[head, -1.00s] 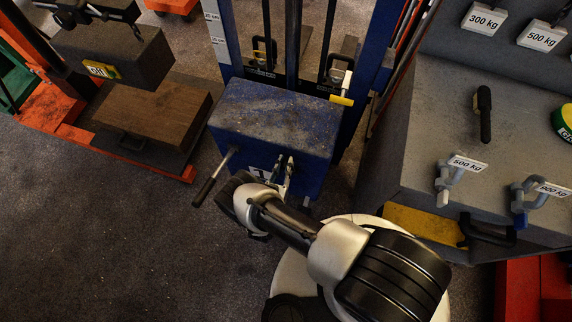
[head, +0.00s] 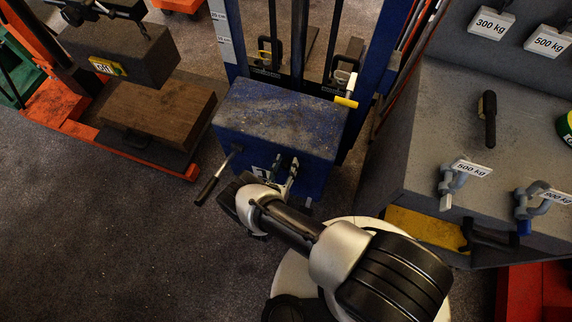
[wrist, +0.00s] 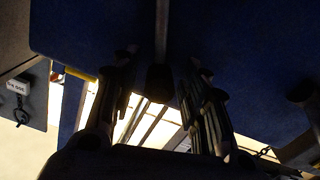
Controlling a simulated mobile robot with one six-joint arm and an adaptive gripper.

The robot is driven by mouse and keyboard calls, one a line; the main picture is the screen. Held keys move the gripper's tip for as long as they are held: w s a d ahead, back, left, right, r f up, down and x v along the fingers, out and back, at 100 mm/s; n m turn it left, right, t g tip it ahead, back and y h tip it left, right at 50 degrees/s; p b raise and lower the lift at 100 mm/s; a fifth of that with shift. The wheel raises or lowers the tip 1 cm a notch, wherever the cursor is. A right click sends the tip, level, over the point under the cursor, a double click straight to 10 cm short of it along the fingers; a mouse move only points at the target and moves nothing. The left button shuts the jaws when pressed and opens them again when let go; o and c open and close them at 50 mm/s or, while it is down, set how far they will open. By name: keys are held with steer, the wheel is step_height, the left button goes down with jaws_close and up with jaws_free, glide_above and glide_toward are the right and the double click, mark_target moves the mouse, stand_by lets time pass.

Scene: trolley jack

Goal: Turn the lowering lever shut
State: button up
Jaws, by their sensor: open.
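The blue trolley jack body (head: 280,115) stands in front of my arm, with a worn, dusty top. My gripper (head: 286,172) is at its front face, fingers pointing toward it. In the wrist view my gripper (wrist: 162,88) is open, one finger on each side of a lever (wrist: 160,78) with a thin grey rod and a dark grip. I take this for the lowering lever. I see no clear contact with either finger. In the head view that lever is not distinguishable behind the fingers. A longer black-handled lever (head: 213,180) sticks out left of my gripper.
A yellow-gripped lever (head: 346,101) sits at the jack's right rear. An orange-framed press (head: 62,125) with blocks is on the left. The floor (head: 120,240) at front left is clear.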

steer(key=v, duration=1.2)
steer(key=shift+c, duration=0.2)
